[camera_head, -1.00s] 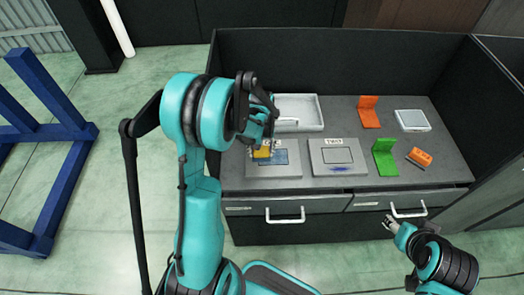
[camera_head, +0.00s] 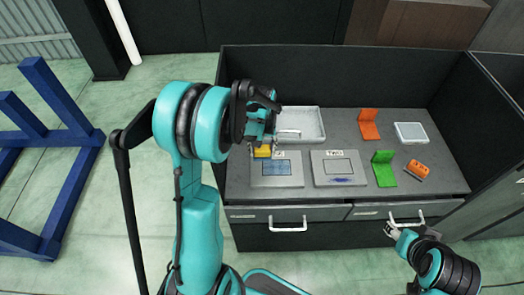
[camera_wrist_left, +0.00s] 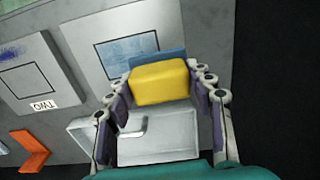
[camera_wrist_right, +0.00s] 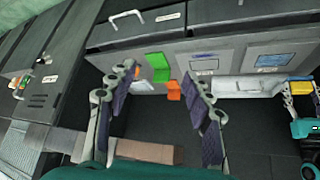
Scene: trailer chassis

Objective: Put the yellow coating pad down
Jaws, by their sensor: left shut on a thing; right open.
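The yellow coating pad (camera_head: 262,151) is in my left gripper (camera_head: 262,141), above the back left edge of the left grey plate (camera_head: 291,181). In the left wrist view the pad (camera_wrist_left: 160,82) sits between the fingers, with a blue strip (camera_wrist_left: 158,57) along its far side. Whether the pad touches anything below cannot be told. The left plate has a blue rectangle on its face. My right gripper (camera_head: 389,230) is open and empty in front of the drawers; its spread fingers show in the right wrist view (camera_wrist_right: 160,78).
A white tray (camera_head: 313,118) stands behind the left plate. The plate marked TWO (camera_head: 322,178) lies to its right. Dark walls edge the bench.

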